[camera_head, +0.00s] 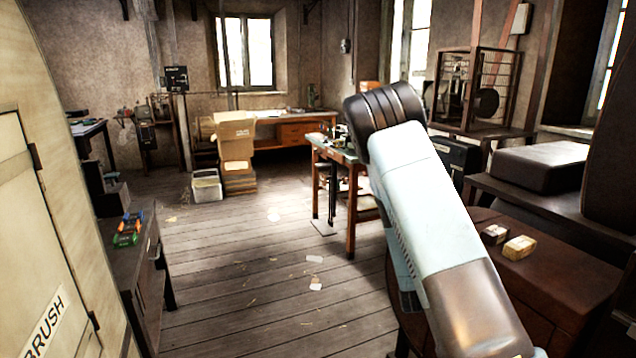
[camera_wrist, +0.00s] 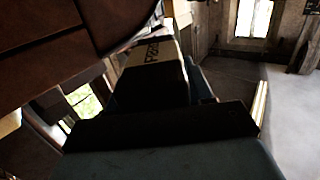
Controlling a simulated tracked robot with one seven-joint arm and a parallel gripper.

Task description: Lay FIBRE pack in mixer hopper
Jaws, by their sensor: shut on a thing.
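In the wrist view, my gripper (camera_wrist: 158,95) is shut on a dark pack (camera_wrist: 152,82). The pack has a cream band across its upper face with dark letters, which I cannot read surely, so I cannot confirm that it is FIBRE. The pack sticks out ahead of the gripper, off the floor. In the head view, my arm reaches up across the right half, and the gripper and held pack do not show. I cannot make out the mixer hopper surely in either view.
A brown bench (camera_head: 550,283) at right bears a dark pack (camera_head: 494,234) and a yellowish pack (camera_head: 520,247). A low cabinet (camera_head: 133,262) with coloured items stands left, beside a door marked BRUSH (camera_head: 45,325). The wooden floor (camera_head: 235,270) between is mostly clear.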

